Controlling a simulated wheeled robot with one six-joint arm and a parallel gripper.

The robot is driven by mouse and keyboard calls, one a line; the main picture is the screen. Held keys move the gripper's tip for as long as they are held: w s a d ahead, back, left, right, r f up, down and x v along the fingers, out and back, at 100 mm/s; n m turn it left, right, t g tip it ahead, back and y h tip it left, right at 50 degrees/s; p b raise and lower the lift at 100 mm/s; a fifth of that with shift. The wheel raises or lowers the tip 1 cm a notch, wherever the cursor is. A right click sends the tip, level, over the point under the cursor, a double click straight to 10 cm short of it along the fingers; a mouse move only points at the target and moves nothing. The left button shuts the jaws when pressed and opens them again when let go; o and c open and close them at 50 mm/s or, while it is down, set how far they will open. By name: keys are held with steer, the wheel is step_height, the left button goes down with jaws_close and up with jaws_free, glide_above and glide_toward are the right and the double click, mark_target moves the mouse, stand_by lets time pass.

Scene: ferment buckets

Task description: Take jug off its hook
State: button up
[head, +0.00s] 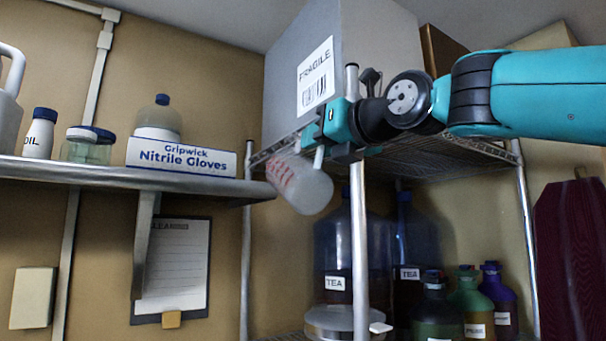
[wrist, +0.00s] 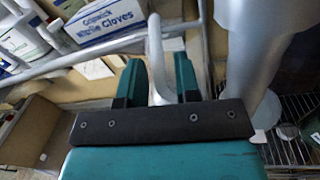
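The jug (head: 304,190) is a translucent pale vessel with red markings, tilted, below the left front of the wire rack's upper shelf. Its white handle (wrist: 157,62) stands between my gripper's teal fingers in the wrist view. My gripper (head: 328,150) is at the handle beside the rack post; it also shows in the wrist view (wrist: 159,80). The fingers look apart, with a narrow gap on each side of the handle. The hook cannot be made out behind my gripper.
The wire rack's front post (head: 359,230) is close to my gripper. A grey FRAGILE box (head: 300,60) stands on the rack above. Big tea bottles (head: 335,255) stand below. A wall shelf (head: 100,172) at left holds a glove box (head: 181,157).

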jaws_close()
steer(key=shift+r, duration=0.15)
